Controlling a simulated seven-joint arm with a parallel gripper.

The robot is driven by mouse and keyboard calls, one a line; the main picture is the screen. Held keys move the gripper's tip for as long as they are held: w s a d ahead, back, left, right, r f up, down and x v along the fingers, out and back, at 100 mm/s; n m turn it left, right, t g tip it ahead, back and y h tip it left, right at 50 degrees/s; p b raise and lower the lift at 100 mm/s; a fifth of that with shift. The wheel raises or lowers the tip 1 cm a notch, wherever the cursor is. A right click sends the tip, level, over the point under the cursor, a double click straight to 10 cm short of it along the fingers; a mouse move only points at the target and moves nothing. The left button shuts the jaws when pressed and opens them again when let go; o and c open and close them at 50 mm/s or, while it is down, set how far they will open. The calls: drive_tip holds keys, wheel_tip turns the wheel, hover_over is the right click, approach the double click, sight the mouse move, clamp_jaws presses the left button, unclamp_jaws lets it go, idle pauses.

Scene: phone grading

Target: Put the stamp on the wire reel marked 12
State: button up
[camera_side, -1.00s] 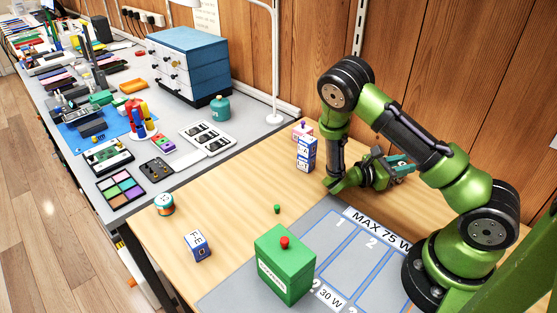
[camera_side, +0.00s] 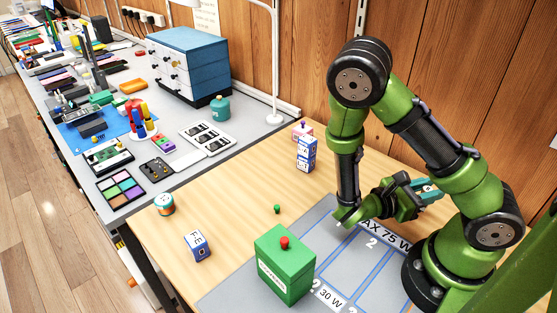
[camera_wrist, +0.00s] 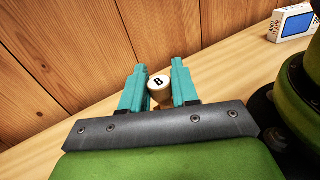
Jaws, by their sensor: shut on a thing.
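My gripper (camera_side: 426,189) is at the right in the side view, above the work surface near the wall. In the wrist view its teal fingers (camera_wrist: 153,68) are shut on a small round thing with a cream top marked B (camera_wrist: 159,82), which looks like the stamp. A small round reel with a teal and orange band (camera_side: 164,204) stands at the left edge of the wooden table, well apart from my gripper. Its marking cannot be read; it may be the wire reel.
A green box with a red knob (camera_side: 285,268) stands on the grey mat (camera_side: 222,292). A blue-white FE box (camera_side: 198,246), a small green piece (camera_side: 277,209), a tall blue-white box (camera_side: 306,155) and a pink piece (camera_side: 302,133) stand on the table. Bare wood lies between them.

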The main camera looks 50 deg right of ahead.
drive_tip(key=shift+s+a, duration=0.25)
drive_tip(key=shift+a, duration=0.1)
drive_tip(key=shift+w+a+t, duration=0.1)
drive_tip(key=shift+w+t, duration=0.2)
drive_tip(key=w+a+r+n+t+h, duration=0.1)
drive_tip(key=w+a+r+n+t, duration=0.1)
drive_tip(key=w+n+t, duration=0.5)
drive_tip(key=w+a+r+n+t+h, duration=0.15)
drive_tip(key=w+t, duration=0.25)
drive_tip(key=w, duration=0.7)
drive_tip(key=w+a+r+n+t+y, duration=0.5)
drive_tip(key=w+a+r+t, duration=0.4)
drive_tip(key=w, duration=0.3)
drive_tip(key=n+t+y, duration=0.6)
drive_tip(key=n+y, duration=0.3)
drive_tip(key=y, duration=0.3)
hover_over(163, 199)
wheel_tip(163, 199, down, 9)
drive_tip(key=shift+r, duration=0.1)
drive_tip(key=shift+f, duration=2.1)
